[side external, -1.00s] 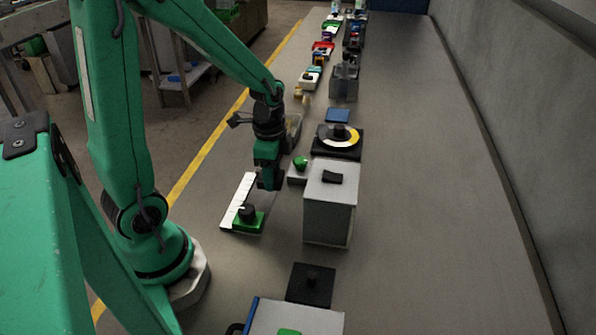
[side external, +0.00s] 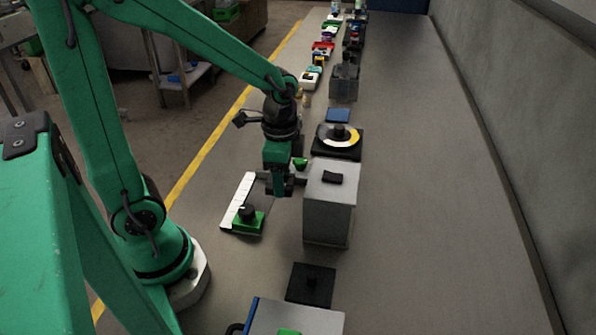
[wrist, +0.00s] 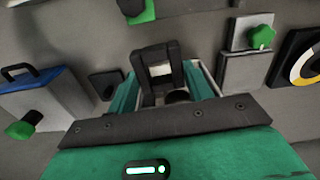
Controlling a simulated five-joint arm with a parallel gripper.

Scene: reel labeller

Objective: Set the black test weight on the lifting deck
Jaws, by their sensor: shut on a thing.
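My gripper (side external: 283,190) hangs pointing down, left of the grey box. It is shut on a small dark thing, probably the black test weight (wrist: 177,97), which shows as a dark round shape between the fingers in the wrist view. The fingers and wrist hide most of it. I cannot tell for sure which fixture is the lifting deck.
The tall grey box (side external: 328,212) with a black piece on top stands close to my gripper's right. A green block with a black dial (side external: 247,220) and white strip lies left. A green knob (side external: 301,163) and a turntable (side external: 339,141) stand behind. The right bench is clear.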

